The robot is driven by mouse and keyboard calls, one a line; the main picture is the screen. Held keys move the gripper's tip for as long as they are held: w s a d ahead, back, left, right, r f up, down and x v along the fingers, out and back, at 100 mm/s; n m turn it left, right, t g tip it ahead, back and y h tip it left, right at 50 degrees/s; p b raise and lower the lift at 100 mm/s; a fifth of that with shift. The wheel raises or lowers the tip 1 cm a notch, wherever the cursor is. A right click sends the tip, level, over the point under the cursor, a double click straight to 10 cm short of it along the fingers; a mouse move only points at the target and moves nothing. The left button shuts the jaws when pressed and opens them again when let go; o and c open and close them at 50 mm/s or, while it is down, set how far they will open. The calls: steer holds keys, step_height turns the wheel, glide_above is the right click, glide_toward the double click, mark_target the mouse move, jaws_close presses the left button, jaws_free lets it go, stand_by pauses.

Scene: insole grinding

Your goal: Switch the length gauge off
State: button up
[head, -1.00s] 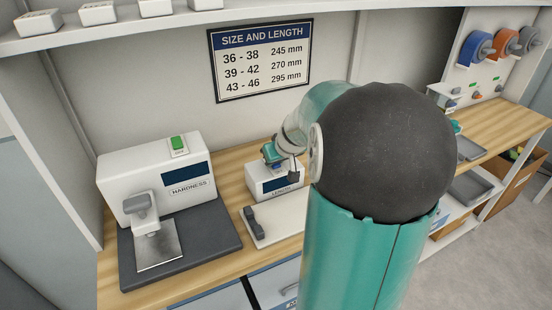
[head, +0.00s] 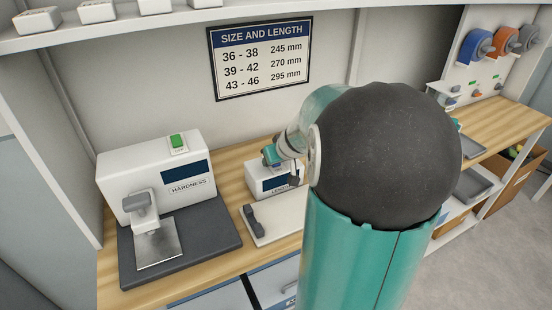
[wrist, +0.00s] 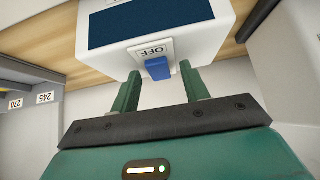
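The length gauge (head: 262,186) is a white box with a dark display and a LENGTH label, at the back of the bench in the head view. Its pale measuring bed (head: 280,222) runs forward. In the wrist view the gauge's white housing (wrist: 200,32) fills the top, with a blue switch (wrist: 158,69) beside a plate reading OFF (wrist: 151,50). My gripper (wrist: 160,70) is open, its two green fingers apart with the switch framed between their tips. I cannot tell whether they touch it. In the head view my arm hides part of the gauge.
The hardness tester (head: 155,170) with a green switch stands left of the gauge on the wooden bench (head: 232,165). A size chart (head: 260,58) hangs behind. Grey trays (head: 480,152) lie at the right. Tags reading 270 and 245 (wrist: 45,97) show in the wrist view.

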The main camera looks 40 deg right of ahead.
steer(key=v, duration=1.4)
steer(key=shift+f, duration=0.2)
